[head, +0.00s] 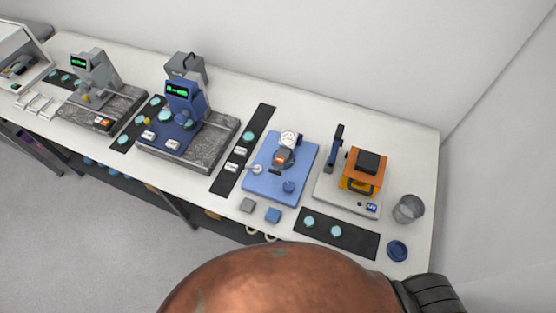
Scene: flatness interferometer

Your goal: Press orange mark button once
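A small grey box with an orange patch (102,122) sits on the front of the grey speckled base of the grey instrument (98,74) at the left. It may be the orange mark button, but it is too small to tell and no label can be read. Another instrument at the right has an orange block (365,178) and a small blue-white panel (371,207) on its base. Neither of my grippers is in view. A large copper-coloured rounded shape with a black ribbed part fills the bottom edge and hides what is beneath it.
The white bench (300,98) carries a blue instrument (184,100), a blue plate with a dial gauge (288,138), and dark mats (340,233) with pale discs. A grey cup (408,209) and a blue round dish (397,251) stand near the right end. The rear strip is mostly clear.

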